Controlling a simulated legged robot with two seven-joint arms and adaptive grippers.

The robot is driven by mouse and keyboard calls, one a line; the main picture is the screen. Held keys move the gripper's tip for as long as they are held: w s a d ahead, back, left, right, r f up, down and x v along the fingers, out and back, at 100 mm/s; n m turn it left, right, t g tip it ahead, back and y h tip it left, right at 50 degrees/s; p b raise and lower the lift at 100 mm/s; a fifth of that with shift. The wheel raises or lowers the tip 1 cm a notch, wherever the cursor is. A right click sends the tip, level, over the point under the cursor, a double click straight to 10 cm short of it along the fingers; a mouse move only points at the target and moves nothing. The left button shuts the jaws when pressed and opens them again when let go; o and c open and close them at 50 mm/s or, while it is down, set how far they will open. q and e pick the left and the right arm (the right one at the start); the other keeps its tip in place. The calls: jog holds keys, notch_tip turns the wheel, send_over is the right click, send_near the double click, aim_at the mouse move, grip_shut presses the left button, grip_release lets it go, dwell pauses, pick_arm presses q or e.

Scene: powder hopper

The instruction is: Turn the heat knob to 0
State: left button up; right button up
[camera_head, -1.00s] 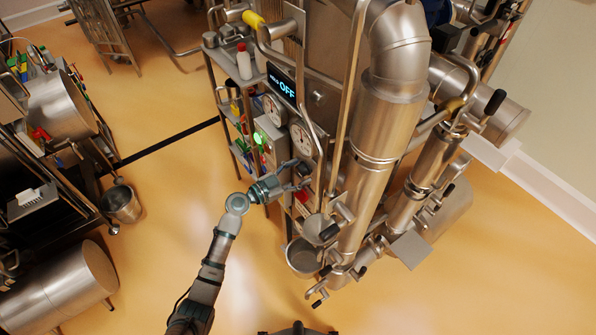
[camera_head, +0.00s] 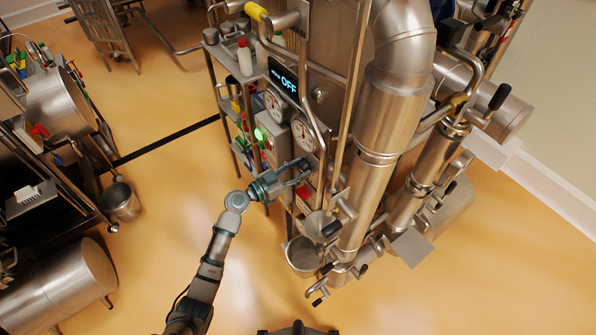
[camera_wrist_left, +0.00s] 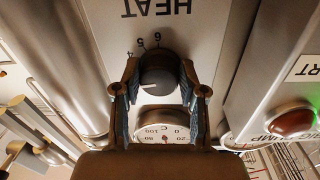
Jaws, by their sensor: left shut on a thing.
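The heat knob (camera_wrist_left: 159,73) is a dark round knob on a pale panel in the left wrist view. The upside-down word HEAT (camera_wrist_left: 157,8) is printed above it, and the digits 5 and 6 show at its upper edge. My left gripper (camera_wrist_left: 159,80) has one finger on each side of the knob and is shut on it. In the head view my left gripper (camera_head: 300,172) reaches the front of the steel machine, and the knob there is too hidden to make out. The knob's pointer setting is not clear. My right gripper is not in view.
A dial gauge (camera_wrist_left: 166,127) sits close below the knob in the wrist view. A red button (camera_wrist_left: 291,121) with a green glow is at right. In the head view a display (camera_head: 284,83) reads OFF, and steel pipes (camera_head: 385,120) stand right of the gripper. Open floor lies left.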

pick_arm(q)
jog(key=n+b, duration=0.1)
jog(key=n, duration=0.2)
jog(key=shift+n+b, duration=0.3)
jog(key=n, duration=0.3)
jog(key=shift+r+n, duration=0.2)
jog(key=shift+n, duration=0.2)
jog(key=n, duration=0.4)
jog(key=shift+r+n+t+p, duration=0.15)
jog(key=shift+n+t+p, duration=0.2)
jog(key=shift+n+t, duration=0.05)
jog(key=n+p, duration=0.1)
jog(key=n, duration=0.3)
jog(key=shift+p, duration=0.3)
jog(key=shift+s+n+t, duration=0.1)
jog(key=shift+n+t, duration=0.2)
jog(key=shift+n, duration=0.1)
